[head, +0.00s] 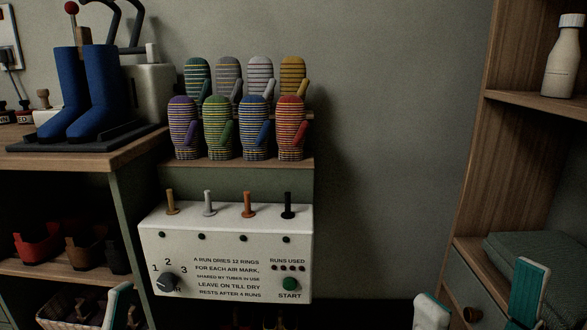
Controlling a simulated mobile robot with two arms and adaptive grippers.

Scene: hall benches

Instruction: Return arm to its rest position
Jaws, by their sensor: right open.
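My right gripper (480,285) shows at the bottom right, with two white and teal fingers spread wide apart. Nothing shows between them except the shelf unit and wall behind. The finger on the right stands in front of a grey-green folded cloth or cushion (500,250); I cannot tell whether they touch. Part of my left gripper (116,304) shows at the bottom left, in front of the lower shelf. Only one finger of it is clear, so its opening is hidden. Both arms are out of the picture.
A white dryer control box (225,225) with a dial, pegs and a green START button stands in the middle. Several striped mittens (254,125) stand above it. Blue boots (100,85) stand on the left bench (70,158). A bottle (563,60) stands on the right shelf (540,104).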

